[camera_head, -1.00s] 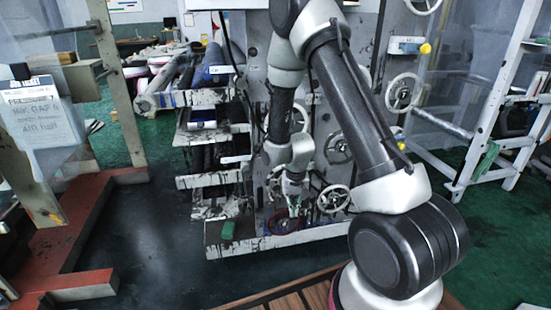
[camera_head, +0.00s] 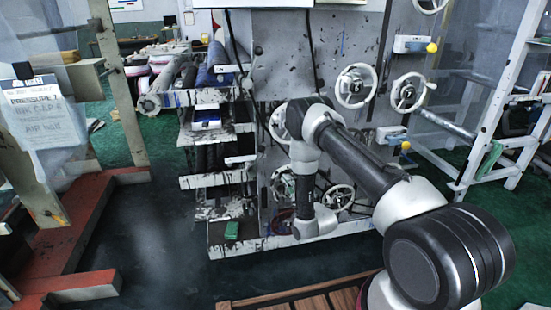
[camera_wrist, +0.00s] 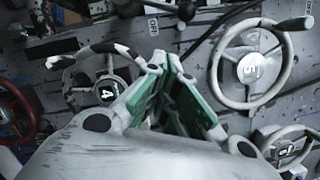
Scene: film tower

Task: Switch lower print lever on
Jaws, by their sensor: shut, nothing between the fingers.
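My gripper (camera_wrist: 173,66) shows in the wrist view with its green-padded fingers drawn together at the tips and nothing between them. It points at the machine's front panel. A dark lever handle (camera_wrist: 160,8) lies just beyond the fingertips, near an OFF label (camera_wrist: 152,26). I cannot tell which is the lower print lever. In the head view, my arm hides the gripper low in front of the machine. Two yellow-knobbed parts (camera_head: 432,47) (camera_head: 405,145) stick out at the machine's right side.
Handwheels numbered 4 (camera_wrist: 104,92) and 5 (camera_wrist: 250,68) flank the fingers, with a red wheel (camera_wrist: 14,112) at far left. Another handwheel (camera_wrist: 288,150) is at lower right. In the head view, a white ladder frame (camera_head: 500,110) stands right; dark floor (camera_head: 150,240) is open left.

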